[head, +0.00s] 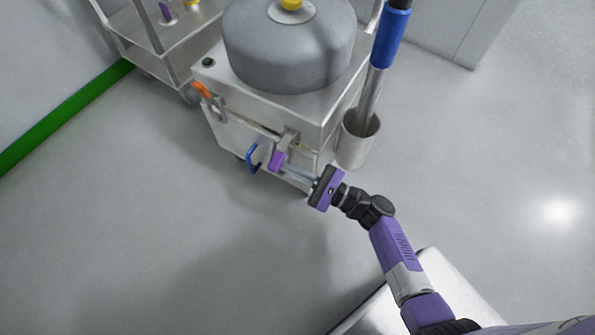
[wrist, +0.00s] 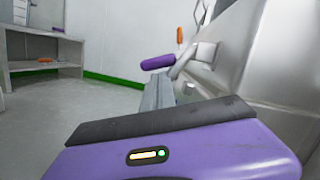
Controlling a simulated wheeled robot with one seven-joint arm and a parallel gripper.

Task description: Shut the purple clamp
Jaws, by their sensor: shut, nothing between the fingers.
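The purple clamp (head: 276,161) is a short purple handle on a metal arm at the front face of the steel cart. In the wrist view the purple handle (wrist: 157,62) sticks out to the left from its metal arm, roughly level, just beyond my fingertips. My gripper (head: 288,169) is shut and empty, with its fingers pointing at the clamp from the right. In the wrist view my gripper (wrist: 160,80) is right below the handle; I cannot tell whether they touch. The clamp's pivot is partly hidden.
A blue handle (head: 252,158) sits left of the clamp, and an orange handle (head: 203,91) is at the cart's left corner. A grey drum (head: 288,50) stands on the cart. A blue-gripped pole (head: 388,40) stands in a holder (head: 356,145) at right. The floor in front is clear.

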